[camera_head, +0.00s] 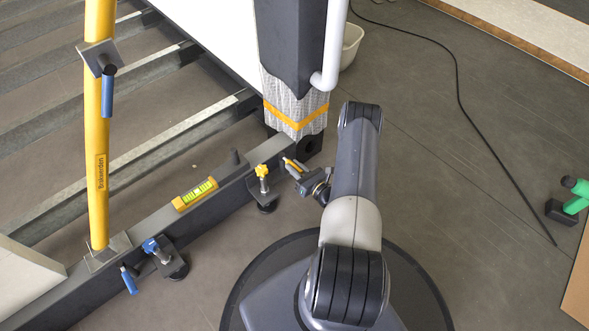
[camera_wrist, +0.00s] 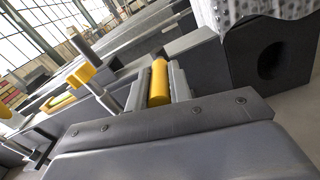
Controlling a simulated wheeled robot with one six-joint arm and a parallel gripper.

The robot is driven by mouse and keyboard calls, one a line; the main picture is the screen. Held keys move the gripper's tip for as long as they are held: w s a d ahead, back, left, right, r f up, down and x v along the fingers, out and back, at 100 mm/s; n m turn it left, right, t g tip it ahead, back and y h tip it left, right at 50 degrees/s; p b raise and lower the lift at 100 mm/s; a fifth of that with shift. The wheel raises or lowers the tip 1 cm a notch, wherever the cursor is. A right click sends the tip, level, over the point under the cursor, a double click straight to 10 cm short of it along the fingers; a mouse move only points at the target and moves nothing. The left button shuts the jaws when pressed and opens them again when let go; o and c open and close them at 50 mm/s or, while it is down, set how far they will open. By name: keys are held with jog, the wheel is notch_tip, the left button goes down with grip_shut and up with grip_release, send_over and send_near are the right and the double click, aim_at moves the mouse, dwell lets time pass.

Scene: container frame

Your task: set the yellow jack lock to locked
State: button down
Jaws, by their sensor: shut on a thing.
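My gripper (camera_head: 296,168) is beside the dark beam, to the right of the yellow-knobbed jack (camera_head: 262,173). In the wrist view my gripper (camera_wrist: 158,80) is shut on a yellow cylindrical handle (camera_wrist: 159,84), with one grey finger on each side. This looks like the yellow jack lock's handle; a small part of the yellow handle (camera_head: 291,162) also shows in the head view. The handle's far end and its joint to the beam are hidden. The jack's yellow knob (camera_wrist: 81,75) also stands left of the fingers in the wrist view.
A blue-knobbed jack (camera_head: 152,246) with a blue lever (camera_head: 129,280) is further left on the beam (camera_head: 208,215). A yellow spirit level (camera_head: 195,194) lies on the beam. A yellow brace (camera_head: 97,150) rises at left.

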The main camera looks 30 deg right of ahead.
jog(key=c, duration=1.3)
grip_release()
